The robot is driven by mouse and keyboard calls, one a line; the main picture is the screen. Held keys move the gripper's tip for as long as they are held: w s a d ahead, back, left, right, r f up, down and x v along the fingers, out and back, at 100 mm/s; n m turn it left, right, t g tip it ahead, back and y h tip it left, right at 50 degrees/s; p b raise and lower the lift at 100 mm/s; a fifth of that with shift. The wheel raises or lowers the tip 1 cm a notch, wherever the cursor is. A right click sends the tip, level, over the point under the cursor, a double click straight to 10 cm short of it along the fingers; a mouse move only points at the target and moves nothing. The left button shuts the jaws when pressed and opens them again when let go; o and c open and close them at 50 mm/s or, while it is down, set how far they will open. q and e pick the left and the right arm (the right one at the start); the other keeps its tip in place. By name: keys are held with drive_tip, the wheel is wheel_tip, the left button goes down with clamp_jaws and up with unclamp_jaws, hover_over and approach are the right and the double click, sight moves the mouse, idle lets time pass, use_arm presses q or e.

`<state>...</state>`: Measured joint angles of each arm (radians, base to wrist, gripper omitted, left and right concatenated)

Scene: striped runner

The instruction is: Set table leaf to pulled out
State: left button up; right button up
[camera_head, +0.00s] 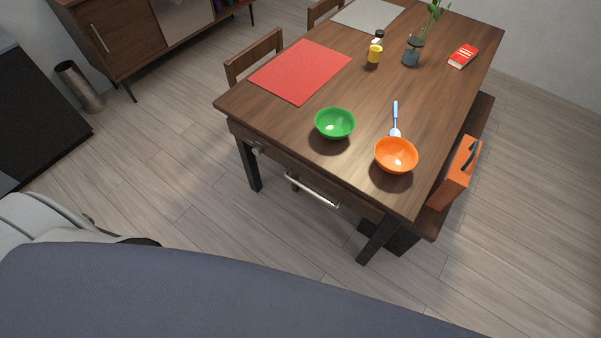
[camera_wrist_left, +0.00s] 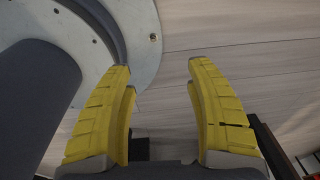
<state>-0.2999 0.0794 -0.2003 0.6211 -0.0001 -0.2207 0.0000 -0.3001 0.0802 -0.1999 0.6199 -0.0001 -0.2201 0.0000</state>
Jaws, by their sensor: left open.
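The wooden table (camera_head: 440,60) stands ahead of me in the head view. At its near end, below the top, is a metal bar handle (camera_head: 312,190). The table leaf itself cannot be told apart from the table's end; no extended leaf shows. My left gripper (camera_wrist_left: 160,75) shows in the left wrist view, its yellow fingers open and apart with nothing between them. It is over the floor, near my own base. In the head view neither gripper shows, so the left gripper's distance to the handle cannot be told.
An orange bag (camera_head: 455,174) is on the right-side bench. The floor (camera_head: 190,200) before the table is clear.

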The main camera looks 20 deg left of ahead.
use_arm(q)
drive_tip(key=shift+a, duration=0.1)
drive_tip(key=shift+c, duration=0.5)
drive_tip(key=shift+t+y, duration=0.3)
drive_tip(key=shift+t, duration=0.3)
drive_tip(key=w+a, duration=0.1)
drive_tip(key=w, duration=0.1)
drive_tip(key=w+a, duration=0.2)
drive_tip(key=w+a+r, duration=0.1)
drive_tip(key=w+a, duration=0.1)
drive_tip(key=shift+w, duration=0.1)
drive_tip(key=c, duration=0.3)
drive_tip(key=w+a+r+m+t, duration=0.1)
drive_tip(key=w+r+m+t, duration=0.15)
drive_tip(key=w, duration=0.45)
drive_tip(key=w+a+r+m+t, duration=0.1)
drive_tip(key=w+a+r+t, duration=0.15)
drive_tip(key=w, duration=0.45)
drive_tip(key=m+t+h, duration=0.8)
drive_tip(key=m+h, duration=0.6)
drive_tip(key=m, duration=0.6)
approach(309, 189)
drive_tip(key=shift+g, duration=0.3)
drive_tip(key=x, duration=1)
drive_tip(key=shift+f, duration=0.2)
